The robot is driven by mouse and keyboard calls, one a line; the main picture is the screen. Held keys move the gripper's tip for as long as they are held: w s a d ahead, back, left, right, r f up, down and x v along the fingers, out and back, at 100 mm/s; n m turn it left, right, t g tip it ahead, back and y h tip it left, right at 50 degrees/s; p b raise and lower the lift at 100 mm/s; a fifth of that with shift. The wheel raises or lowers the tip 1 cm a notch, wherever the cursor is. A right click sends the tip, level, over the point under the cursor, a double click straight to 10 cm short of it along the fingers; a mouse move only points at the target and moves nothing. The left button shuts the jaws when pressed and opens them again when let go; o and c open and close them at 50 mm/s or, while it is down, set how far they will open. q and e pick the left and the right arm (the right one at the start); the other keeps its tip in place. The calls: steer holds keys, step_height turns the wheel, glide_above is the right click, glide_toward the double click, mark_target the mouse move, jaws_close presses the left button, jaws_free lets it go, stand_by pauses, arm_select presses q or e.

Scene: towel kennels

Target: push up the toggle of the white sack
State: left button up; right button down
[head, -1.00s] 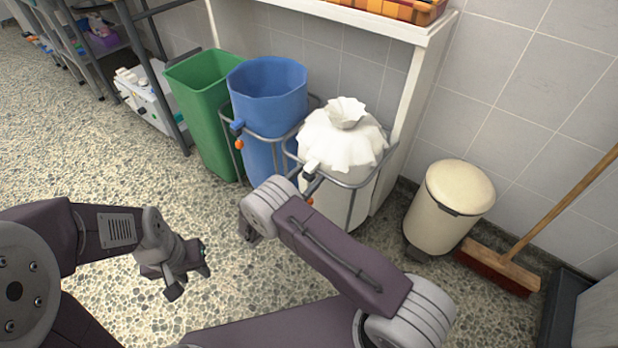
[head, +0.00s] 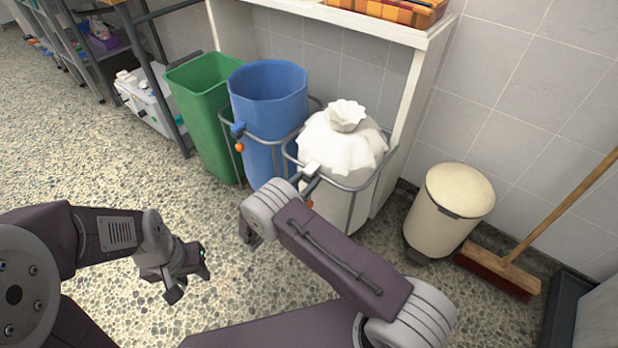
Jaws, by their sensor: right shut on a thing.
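The white sack (head: 338,150) hangs in a grey ring stand, its neck gathered into a small ruffled tuft. A white block (head: 311,168) sits on the ring's front, with the small orange toggle (head: 309,203) below it. My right gripper (head: 312,186) is mostly hidden behind my own forearm. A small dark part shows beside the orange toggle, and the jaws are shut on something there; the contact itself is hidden. My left gripper (head: 189,283) is open and empty above the floor at the left, well away from the sack.
A blue sack (head: 268,100) in a like stand, with a blue block and orange toggle, stands left of the white one. A green bin (head: 205,115) is further left. A cream pedal bin (head: 455,195) and a broom (head: 505,270) are right.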

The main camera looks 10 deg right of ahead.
stand_by(0.8)
steer(key=shift+r+p, duration=0.45)
steer(key=shift+p, duration=0.15)
steer(key=shift+f, duration=0.1)
steer(key=c, duration=0.9)
jaws_free()
steer(key=shift+s+a, duration=0.15)
steer(key=shift+a, duration=0.1)
steer(key=p+v, duration=0.2)
steer(key=v, duration=0.6)
steer(key=shift+s+a+p, duration=0.2)
steer(key=shift+p, duration=0.2)
